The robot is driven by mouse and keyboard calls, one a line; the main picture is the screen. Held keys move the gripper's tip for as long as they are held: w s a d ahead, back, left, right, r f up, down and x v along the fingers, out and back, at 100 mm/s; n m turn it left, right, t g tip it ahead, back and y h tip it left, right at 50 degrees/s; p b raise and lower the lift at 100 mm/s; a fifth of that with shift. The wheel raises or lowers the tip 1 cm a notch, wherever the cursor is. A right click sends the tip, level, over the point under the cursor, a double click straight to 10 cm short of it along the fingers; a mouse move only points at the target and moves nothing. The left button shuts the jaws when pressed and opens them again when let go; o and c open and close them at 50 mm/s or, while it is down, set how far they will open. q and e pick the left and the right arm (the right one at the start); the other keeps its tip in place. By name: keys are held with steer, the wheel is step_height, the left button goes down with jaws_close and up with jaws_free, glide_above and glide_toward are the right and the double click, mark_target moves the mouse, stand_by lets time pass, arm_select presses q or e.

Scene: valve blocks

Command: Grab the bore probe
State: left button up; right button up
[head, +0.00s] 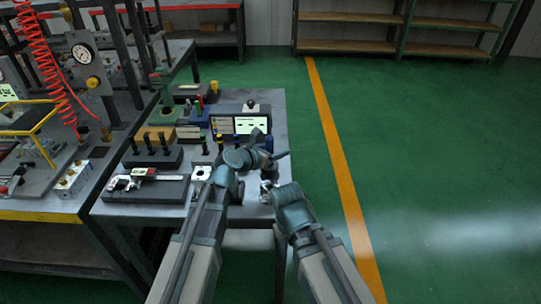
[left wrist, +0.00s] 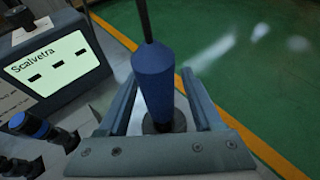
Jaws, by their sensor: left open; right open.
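The bore probe (left wrist: 154,75) has a blue tapered handle, a thin dark rod rising from its top and a dark round base. It stands upright between the two fingers of my left gripper (left wrist: 158,100) in the left wrist view. The fingers are open, one on each side of the handle, with a gap visible. In the head view my left gripper (head: 272,157) is over the right edge of the grey table, and a bit of the blue handle (head: 269,143) shows behind it. My right gripper (head: 272,188) is open and lower, near the table's right edge, apart from the probe.
A display box reading "Scalvetra" (left wrist: 58,64) stands left of the probe; it also shows in the head view (head: 250,125). Black blocks with pegs (head: 152,156) and a caliper-like gauge (head: 136,178) lie on the grey table (head: 273,101). Green floor (head: 430,150) is free at right.

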arm_select(q)
jaws_close()
steer(key=shift+r, duration=0.1)
stand_by(0.4)
step_height(320, 180, up, 10)
steer(key=p, duration=1)
